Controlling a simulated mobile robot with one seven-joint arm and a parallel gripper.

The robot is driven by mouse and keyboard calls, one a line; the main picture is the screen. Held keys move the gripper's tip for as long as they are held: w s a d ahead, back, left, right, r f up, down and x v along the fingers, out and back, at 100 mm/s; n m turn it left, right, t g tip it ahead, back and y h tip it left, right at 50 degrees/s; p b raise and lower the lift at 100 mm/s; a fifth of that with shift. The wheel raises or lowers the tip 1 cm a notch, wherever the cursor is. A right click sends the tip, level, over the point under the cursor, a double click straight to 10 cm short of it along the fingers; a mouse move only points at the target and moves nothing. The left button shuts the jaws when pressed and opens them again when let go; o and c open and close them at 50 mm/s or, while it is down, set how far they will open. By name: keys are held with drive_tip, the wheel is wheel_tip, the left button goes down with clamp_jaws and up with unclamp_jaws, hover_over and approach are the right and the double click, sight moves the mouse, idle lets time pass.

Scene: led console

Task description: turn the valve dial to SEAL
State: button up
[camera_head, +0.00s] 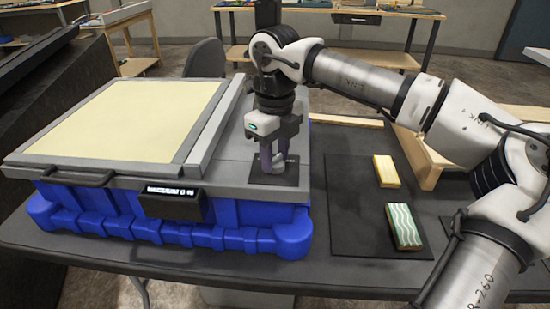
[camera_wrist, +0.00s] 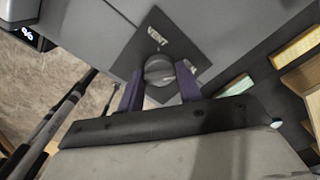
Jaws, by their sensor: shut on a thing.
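The valve dial (camera_wrist: 158,70) is a round grey knob on a dark square plate (camera_wrist: 190,38) on top of the console. The plate bears the label VENT; a second label beside the knob is too small and angled to read. My gripper (camera_head: 272,165) points down over the plate at the console's right end. In the wrist view its two purple fingers (camera_wrist: 160,88) stand on either side of the dial, shut on it. In the head view the fingers hide much of the dial. I cannot tell which label the dial points to.
The blue-based console (camera_head: 180,235) has a pale yellow panel (camera_head: 130,115) and a small front display (camera_head: 172,203), which seems to read VACUUM 0 %. A yellow block (camera_head: 385,170) and a green wavy-patterned block (camera_head: 404,226) lie on a dark mat (camera_head: 350,210) to the right.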

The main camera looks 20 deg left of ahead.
sight(275, 158)
drive_tip(key=shift+m, duration=0.8)
drive_tip(key=shift+b, duration=0.3)
drive_tip(key=o, duration=1)
wheel_tip(275, 158, up, 14)
drive_tip(key=shift+f, duration=0.15)
